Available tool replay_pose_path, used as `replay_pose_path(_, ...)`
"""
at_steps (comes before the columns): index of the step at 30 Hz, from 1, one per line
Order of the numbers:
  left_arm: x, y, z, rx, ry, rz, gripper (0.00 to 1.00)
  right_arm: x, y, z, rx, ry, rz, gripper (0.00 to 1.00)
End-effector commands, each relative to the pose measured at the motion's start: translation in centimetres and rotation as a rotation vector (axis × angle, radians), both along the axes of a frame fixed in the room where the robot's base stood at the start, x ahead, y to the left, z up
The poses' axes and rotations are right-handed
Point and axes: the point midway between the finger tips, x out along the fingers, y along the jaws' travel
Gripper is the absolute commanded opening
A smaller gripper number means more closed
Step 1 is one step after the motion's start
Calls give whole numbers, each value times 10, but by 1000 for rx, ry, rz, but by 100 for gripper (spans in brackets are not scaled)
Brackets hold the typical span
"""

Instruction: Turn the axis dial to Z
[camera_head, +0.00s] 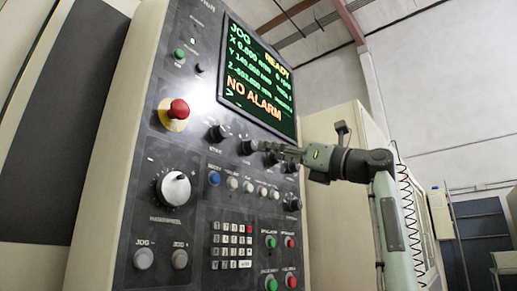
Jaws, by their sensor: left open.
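A row of black knobs runs below the screen on the control panel (205,90), among them one at the left (216,133) and one just left of my fingertips (248,147). Their labels are too small to read, so I cannot tell which is the axis dial or where it points. My left gripper (270,149) reaches in from the right, with its fingers pointing left at the knob row. Its fingers overlap the right part of the row and look close to the knobs; contact cannot be told. It is open with nothing seen between the fingers. My right gripper is not in view.
The screen (257,75) shows JOG, READY, axis values and NO ALARM. A red emergency button (178,110), a large silver handwheel (174,188), a keypad (231,245) and several small buttons crowd the panel. A beige cabinet (335,230) stands behind my arm.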

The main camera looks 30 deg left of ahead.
Motion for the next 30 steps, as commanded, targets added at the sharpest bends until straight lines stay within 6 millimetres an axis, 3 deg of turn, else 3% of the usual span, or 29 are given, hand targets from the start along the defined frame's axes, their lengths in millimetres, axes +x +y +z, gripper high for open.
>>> replay_pose_path(9, 3, 45, 22, 1, 0, 2, 50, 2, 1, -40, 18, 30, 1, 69)
replay_pose_path(21, 3, 55, 23, 3, 1, 3, 50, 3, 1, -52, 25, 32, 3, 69)
replay_pose_path(30, 3, 55, 23, 3, 1, 3, 14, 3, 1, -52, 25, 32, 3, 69)
